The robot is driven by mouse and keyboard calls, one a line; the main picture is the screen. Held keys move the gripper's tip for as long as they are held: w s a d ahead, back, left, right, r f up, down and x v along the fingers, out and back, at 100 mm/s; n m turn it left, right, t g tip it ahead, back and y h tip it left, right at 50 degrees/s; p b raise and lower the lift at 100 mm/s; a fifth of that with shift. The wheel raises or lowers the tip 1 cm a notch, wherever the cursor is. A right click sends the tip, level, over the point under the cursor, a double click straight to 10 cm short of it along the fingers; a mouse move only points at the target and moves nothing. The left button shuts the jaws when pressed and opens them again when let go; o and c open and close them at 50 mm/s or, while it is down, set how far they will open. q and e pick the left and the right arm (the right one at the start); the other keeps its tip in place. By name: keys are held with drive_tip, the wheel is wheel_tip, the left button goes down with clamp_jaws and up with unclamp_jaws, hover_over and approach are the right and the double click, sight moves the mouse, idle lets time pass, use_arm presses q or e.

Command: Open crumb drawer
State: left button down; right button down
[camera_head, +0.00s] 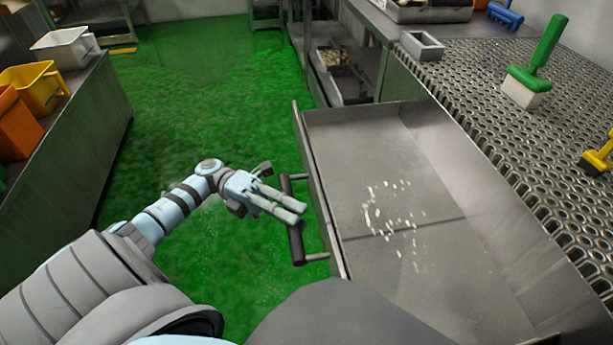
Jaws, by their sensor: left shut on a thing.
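The crumb drawer (365,140) is a wide, shallow metal tray on the right of the head view. It stands pulled out from under the perforated metal top, its inside exposed. Pale crumbs (388,222) lie scattered on its floor. A dark bar handle (296,246) sits on brackets along its left front edge. My left gripper (297,214) reaches in from the left and is shut on the handle, its fingers hiding the bar's middle. My right gripper is not in view.
A green brush (540,62) stands on the perforated top (480,95), with a yellow-handled tool (599,158) at the right edge. A grey tub (422,45) sits behind the drawer. Open green floor (200,90) lies left of it. Yellow (35,85) and white bins line the left bench.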

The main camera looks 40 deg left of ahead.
use_arm(q)
drive_tip(key=shift+s+a, duration=0.4)
drive_tip(key=shift+s, duration=0.1)
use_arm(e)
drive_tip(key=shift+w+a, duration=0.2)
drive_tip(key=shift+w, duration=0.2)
use_arm(q)
drive_tip(key=c, duration=1.4)
unclamp_jaws()
drive_tip(key=shift+c, duration=0.2)
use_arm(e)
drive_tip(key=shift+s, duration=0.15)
